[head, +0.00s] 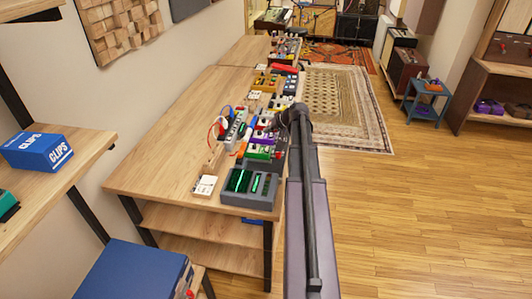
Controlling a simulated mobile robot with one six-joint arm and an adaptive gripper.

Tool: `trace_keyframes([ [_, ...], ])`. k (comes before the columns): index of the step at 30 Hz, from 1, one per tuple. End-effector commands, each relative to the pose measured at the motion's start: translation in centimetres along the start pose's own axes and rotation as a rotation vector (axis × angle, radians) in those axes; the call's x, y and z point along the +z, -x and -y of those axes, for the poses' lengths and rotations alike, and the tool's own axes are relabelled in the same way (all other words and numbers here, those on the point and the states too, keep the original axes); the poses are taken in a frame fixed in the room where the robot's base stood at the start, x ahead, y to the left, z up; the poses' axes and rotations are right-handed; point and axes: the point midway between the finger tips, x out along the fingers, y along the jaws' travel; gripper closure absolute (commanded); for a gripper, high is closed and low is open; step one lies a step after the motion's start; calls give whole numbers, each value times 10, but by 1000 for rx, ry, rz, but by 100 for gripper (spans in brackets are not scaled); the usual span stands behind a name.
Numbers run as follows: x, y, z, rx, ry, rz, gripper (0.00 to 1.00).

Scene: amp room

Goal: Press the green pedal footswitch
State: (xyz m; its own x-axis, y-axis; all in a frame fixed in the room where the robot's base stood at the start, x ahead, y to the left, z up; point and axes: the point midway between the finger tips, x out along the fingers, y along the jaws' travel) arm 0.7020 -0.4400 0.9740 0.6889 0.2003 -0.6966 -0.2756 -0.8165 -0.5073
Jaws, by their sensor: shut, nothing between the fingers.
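A small green pedal (259,152) lies in the row of pedals along the right edge of the wooden table, between a purple-and-white pedal (263,137) and a grey box with green displays (249,190). Its footswitch is too small to make out. My gripper (281,121) is at the far end of my arm, over the right edge of the pedal row. It is shut and empty. It appears a little beyond and to the right of the green pedal. I cannot tell its height above the pedals or whether it touches any.
The table (155,165) has bare wood on its left. A multi-knob unit with cables (235,130) and a small white box (204,187) stand near the pedals. A shelf with a blue CLIPS box (37,150) is at the left. Open floor (430,210) lies to the right.

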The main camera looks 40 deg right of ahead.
Motion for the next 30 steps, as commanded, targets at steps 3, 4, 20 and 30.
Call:
trace_keyframes([
  [3,7,-10,-8,0,0,0,100],
  [4,8,-12,-9,0,0,0,100],
  [20,30,-40,-31,1,-1,-1,100],
  [30,35,-48,-36,1,-1,-1,100],
])
